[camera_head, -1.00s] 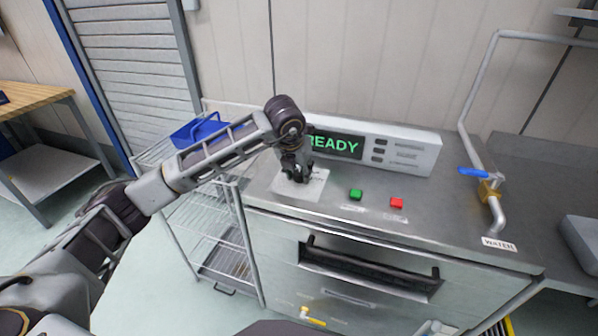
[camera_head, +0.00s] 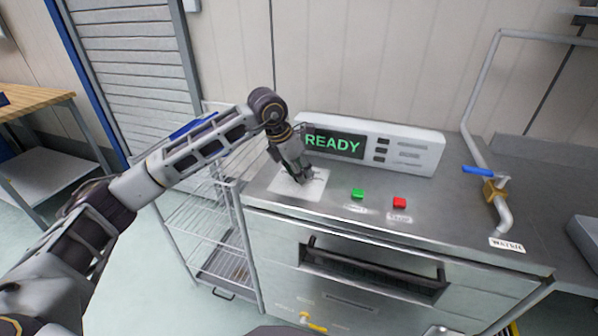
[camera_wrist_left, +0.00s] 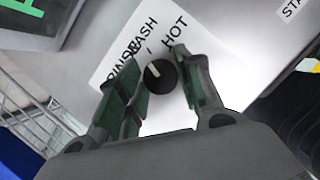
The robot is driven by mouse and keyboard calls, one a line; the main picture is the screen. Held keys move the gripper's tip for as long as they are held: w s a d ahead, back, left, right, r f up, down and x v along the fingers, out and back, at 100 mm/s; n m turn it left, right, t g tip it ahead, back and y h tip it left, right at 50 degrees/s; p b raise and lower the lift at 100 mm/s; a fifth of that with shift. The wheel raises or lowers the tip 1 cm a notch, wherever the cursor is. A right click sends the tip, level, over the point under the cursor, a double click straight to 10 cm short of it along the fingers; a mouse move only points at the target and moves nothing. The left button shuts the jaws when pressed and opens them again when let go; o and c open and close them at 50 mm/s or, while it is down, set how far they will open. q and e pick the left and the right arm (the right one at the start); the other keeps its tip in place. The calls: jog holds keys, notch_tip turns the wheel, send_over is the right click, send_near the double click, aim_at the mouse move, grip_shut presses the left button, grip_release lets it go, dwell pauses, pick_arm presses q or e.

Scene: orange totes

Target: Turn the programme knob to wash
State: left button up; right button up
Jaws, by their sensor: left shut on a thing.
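The programme knob (camera_wrist_left: 161,76) is a small dark round knob with a white pointer mark, on a white plate (camera_wrist_left: 112,65) in the left wrist view. In the head view the left gripper (camera_head: 303,177) covers the knob. My right gripper is out of view.
The display (camera_head: 334,143) reads READY behind the plate. A green button (camera_head: 357,193) and a red button (camera_head: 399,202) sit to the right. A blue-handled water valve (camera_head: 492,183) stands further right. A wire rack (camera_head: 200,235) stands left of the machine.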

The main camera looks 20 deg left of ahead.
pick_arm(q)
jog(key=shift+m, duration=0.6)
jog(key=shift+m+h, duration=0.3)
jog(key=o, duration=1)
jog(key=v, duration=1.2)
jog(key=shift+w, duration=0.2)
